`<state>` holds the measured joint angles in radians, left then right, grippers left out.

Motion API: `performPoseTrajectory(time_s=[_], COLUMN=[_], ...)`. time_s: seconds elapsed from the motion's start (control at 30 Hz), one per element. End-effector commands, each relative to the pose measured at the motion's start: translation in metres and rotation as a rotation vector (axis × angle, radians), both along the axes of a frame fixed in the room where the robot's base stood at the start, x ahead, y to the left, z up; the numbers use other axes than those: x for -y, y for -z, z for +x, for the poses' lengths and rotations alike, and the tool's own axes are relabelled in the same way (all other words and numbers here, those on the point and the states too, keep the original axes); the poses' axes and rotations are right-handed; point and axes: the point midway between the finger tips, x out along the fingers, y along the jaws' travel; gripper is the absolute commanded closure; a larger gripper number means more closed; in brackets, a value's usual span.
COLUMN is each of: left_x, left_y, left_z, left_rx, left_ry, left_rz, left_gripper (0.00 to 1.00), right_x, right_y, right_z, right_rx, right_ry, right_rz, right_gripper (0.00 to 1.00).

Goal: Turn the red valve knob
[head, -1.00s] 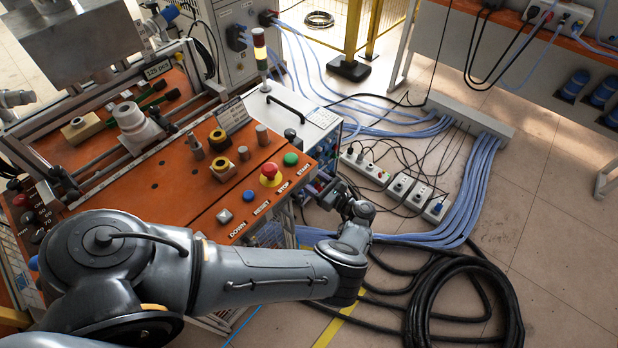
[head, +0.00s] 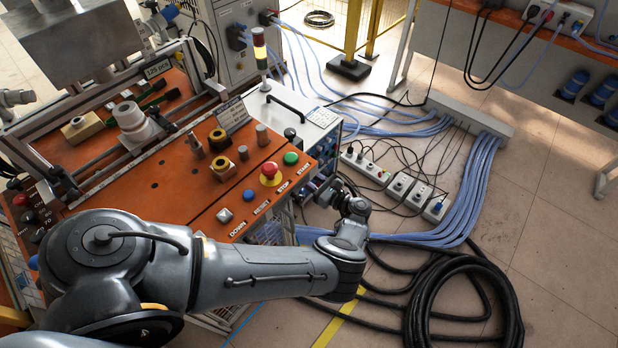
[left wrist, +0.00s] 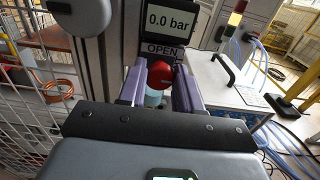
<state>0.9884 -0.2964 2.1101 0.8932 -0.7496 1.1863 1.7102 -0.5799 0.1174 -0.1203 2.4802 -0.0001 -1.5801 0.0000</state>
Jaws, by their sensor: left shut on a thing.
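The red valve knob (left wrist: 161,74) shows in the left wrist view, with a pale blue part below it. It sits below a display reading 0.0 bar (left wrist: 173,20) and a label reading OPEN (left wrist: 162,50). My left gripper (left wrist: 159,88) has its two purple fingers on either side of the knob and is shut on it. In the head view the left wrist (head: 354,207) reaches past the front right corner of the orange bench; the valve knob is hidden there. My right gripper is in neither view.
The orange bench panel (head: 180,185) carries a red mushroom button (head: 269,169), a green button (head: 291,158) and other buttons. Blue cables (head: 470,190) and a black hose coil (head: 463,300) lie on the floor.

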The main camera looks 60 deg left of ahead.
Motion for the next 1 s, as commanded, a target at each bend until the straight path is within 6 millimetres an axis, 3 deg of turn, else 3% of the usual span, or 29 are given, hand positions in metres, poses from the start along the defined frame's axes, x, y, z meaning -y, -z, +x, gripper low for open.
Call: performPoseTrajectory(time_s=[0.37,1.0], left_x=[-0.001,0.000], left_y=[0.000,0.002], left_z=[-0.001,-0.002], left_rx=[0.125,0.674], left_ry=[0.000,0.000], left_rz=[0.045,0.245], left_gripper=[0.97,0.97], right_x=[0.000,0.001], right_y=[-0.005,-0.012], right_z=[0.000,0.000], right_rx=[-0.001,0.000], right_ry=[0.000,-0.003], right_rz=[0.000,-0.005], right_gripper=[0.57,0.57])
